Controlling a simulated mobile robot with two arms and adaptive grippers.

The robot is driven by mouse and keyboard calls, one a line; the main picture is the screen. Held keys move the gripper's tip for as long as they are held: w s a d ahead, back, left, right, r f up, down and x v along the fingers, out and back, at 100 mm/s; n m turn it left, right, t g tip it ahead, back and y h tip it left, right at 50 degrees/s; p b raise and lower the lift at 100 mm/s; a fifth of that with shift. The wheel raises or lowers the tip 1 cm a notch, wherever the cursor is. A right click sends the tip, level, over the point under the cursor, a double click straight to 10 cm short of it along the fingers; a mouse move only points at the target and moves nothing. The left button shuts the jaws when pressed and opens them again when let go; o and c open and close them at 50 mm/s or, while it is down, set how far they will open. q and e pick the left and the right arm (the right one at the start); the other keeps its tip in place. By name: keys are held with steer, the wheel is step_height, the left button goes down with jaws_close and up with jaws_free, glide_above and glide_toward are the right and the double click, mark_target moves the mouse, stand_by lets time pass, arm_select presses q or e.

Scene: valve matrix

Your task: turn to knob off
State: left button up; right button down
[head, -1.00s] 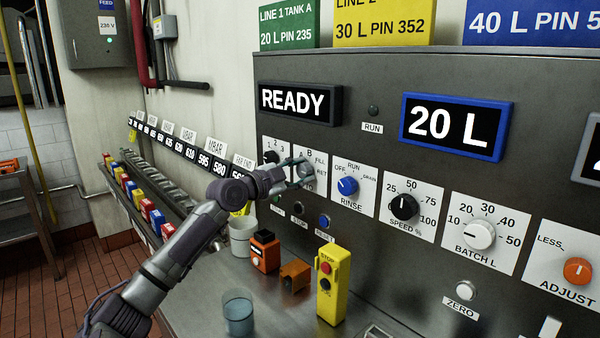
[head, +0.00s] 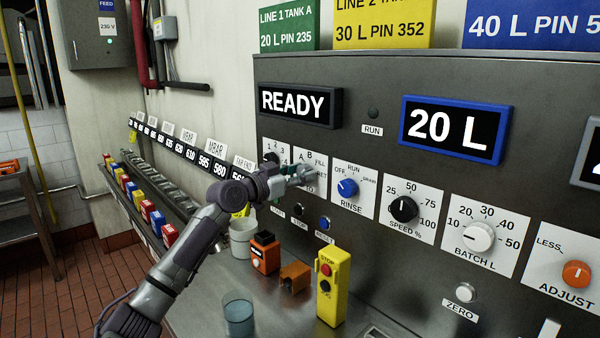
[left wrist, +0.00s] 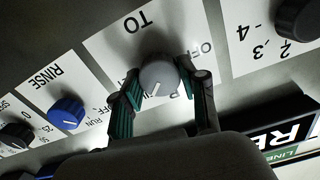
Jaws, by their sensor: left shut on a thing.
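The TO knob is a round grey knob on a white plate, seen in the left wrist view (left wrist: 158,78). Its white pointer mark faces the bottom of that picture, toward my gripper. The letters OFF show to the right of the knob there, so the pointer is not at them. My left gripper (left wrist: 167,86) is shut on the knob, one finger on each side. In the head view my left gripper (head: 303,175) is at the TO plate (head: 311,158) and hides most of the knob. My right gripper is in neither view.
The blue RINSE knob (head: 348,188) is close on the right, and the black 1-2-3 knob (head: 271,159) is close on the left. Below stand a white cup (head: 242,240), an orange box (head: 264,253) and a yellow STOP pendant (head: 333,285). The display reads READY (head: 295,101).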

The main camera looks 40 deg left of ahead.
arm_select(q)
steer(key=n+p, duration=0.1)
steer(key=n, duration=0.2)
steer(key=shift+n, duration=0.4)
steer(key=n+p, duration=0.2)
steer(key=n, duration=0.1)
steer(key=shift+r+n, duration=0.15)
steer(key=shift+n, duration=0.15)
steer(key=n+p, duration=0.2)
steer(key=n, duration=0.1)
steer(key=shift+n, duration=0.3)
steer(key=n+p, duration=0.3)
steer(key=n, duration=0.1)
steer(key=shift+a+p, duration=0.1)
steer(key=shift+p, duration=0.3)
steer(key=n+p, duration=0.5)
steer(key=n, duration=0.2)
steer(key=n+p, duration=0.3)
steer(key=shift+f+n+p, duration=0.25)
steer(key=shift+n+p, duration=0.55)
steer(key=shift+n, duration=0.3)
steer(key=shift+f, duration=0.1)
